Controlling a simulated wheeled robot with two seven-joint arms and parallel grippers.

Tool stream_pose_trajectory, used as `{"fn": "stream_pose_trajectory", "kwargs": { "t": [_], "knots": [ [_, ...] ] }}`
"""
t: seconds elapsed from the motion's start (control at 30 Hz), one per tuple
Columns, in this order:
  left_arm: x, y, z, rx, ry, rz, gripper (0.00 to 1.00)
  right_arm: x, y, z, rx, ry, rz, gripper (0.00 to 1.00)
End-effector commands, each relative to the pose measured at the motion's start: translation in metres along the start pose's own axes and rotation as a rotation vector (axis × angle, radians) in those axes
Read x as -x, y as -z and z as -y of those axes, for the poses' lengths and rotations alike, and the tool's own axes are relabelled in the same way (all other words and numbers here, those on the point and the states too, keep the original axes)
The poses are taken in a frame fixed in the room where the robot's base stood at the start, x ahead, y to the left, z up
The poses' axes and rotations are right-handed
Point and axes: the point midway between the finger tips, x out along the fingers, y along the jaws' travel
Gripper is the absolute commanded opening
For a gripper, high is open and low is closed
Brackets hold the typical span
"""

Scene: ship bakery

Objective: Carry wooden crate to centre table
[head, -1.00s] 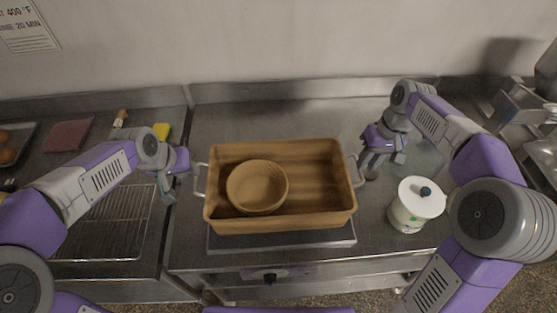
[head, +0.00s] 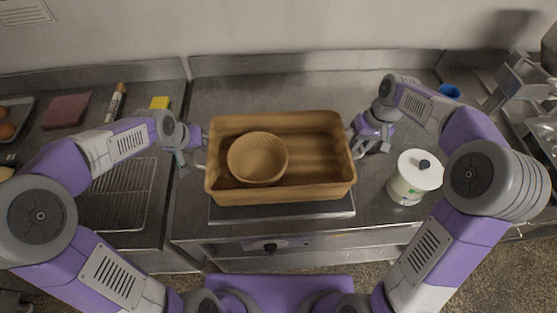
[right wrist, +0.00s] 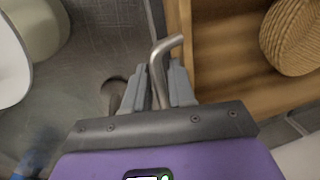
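The wooden crate (head: 280,196) is a brown, open box with a metal handle at each end. A round woven basket (head: 257,158) sits inside it, left of its middle. The crate rests level on a dark flat plate (head: 282,211) on the steel counter. My right gripper (head: 370,146) is at the crate's right handle. In the right wrist view, the bent metal handle (right wrist: 158,75) stands between the two fingers, with slim gaps beside it. My left gripper (head: 188,158) is at the left handle; its fingers are too small and overlapped to judge. No centre table is identifiable.
A white lidded pot (head: 414,178) stands close to the right gripper and forearm. A wire rack (head: 120,196) lies on the left counter. A blue cup (head: 449,91) is at the back right. The counter behind the crate is clear.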

Motion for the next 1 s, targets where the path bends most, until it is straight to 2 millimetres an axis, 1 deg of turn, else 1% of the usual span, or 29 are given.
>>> {"fn": "stream_pose_trajectory", "kwargs": {
  "t": [0.03, 0.13, 0.4, 0.43, 0.57, 0.6, 1.0],
  "knots": [
    [-0.0045, -0.0005, -0.0002, 0.000, 0.000, 0.002, 0.24, -0.0046, -0.0001, -0.0002, -0.001, 0.000, 0.001, 0.24],
    [-0.0094, -0.0003, -0.0002, 0.000, 0.000, 0.001, 0.24, -0.0094, -0.0002, -0.0002, -0.001, 0.000, 0.001, 0.24],
    [-0.0103, -0.0001, -0.0002, 0.000, 0.000, 0.000, 0.24, -0.0106, 0.0000, -0.0001, -0.001, 0.000, -0.001, 0.24],
    [-0.0103, -0.0001, -0.0001, 0.000, 0.000, 0.000, 0.22, -0.0105, 0.0000, -0.0001, -0.001, 0.000, -0.001, 0.23],
    [-0.0102, -0.0001, -0.0002, 0.000, 0.000, 0.000, 0.03, -0.0104, 0.0000, 0.0000, 0.000, 0.000, -0.001, 0.03],
    [-0.0101, -0.0001, -0.0001, 0.000, 0.000, 0.000, 0.00, -0.0103, 0.0001, 0.0000, 0.000, 0.000, -0.001, 0.00],
    [-0.0099, 0.0000, -0.0001, 0.000, 0.000, 0.000, 0.00, -0.0099, 0.0002, 0.0000, 0.000, 0.000, -0.001, 0.00]
  ]
}}
